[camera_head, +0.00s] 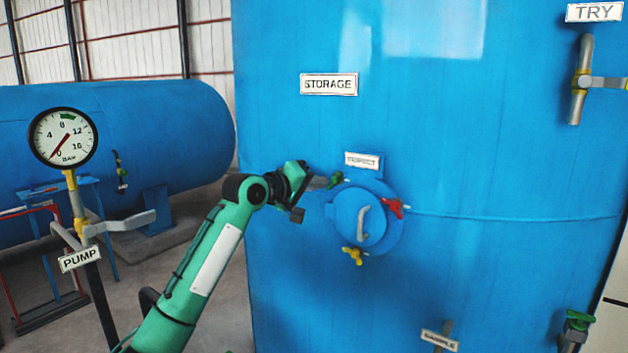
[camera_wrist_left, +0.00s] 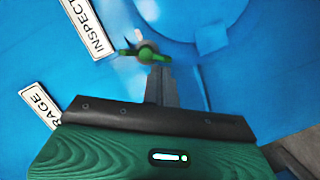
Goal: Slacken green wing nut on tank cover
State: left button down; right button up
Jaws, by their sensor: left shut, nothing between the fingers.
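The round blue tank cover (camera_head: 352,222) sits on the big blue tank with a bent grey handle at its middle. The green wing nut (camera_head: 335,180) is at its upper left edge, a red wing nut (camera_head: 394,208) at its right and a yellow one (camera_head: 353,256) at its bottom. In the left wrist view the green wing nut (camera_wrist_left: 140,53) lies just beyond my fingertips. My left gripper (camera_head: 322,182) is shut and empty, its tips close to the green nut; I cannot tell whether they touch. My right gripper is out of view.
An INSPECT label (camera_head: 363,160) is above the cover and a STORAGE label (camera_head: 329,84) higher up. A pressure gauge (camera_head: 63,138) on a post with a PUMP lever stands at the left. A TRY valve handle (camera_head: 580,80) is at upper right, a green-handled valve (camera_head: 577,322) at lower right.

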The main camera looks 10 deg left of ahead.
pick_arm(q)
jog(key=shift+s, duration=0.1)
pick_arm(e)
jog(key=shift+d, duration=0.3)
pick_arm(q)
jog(key=shift+n, duration=0.4)
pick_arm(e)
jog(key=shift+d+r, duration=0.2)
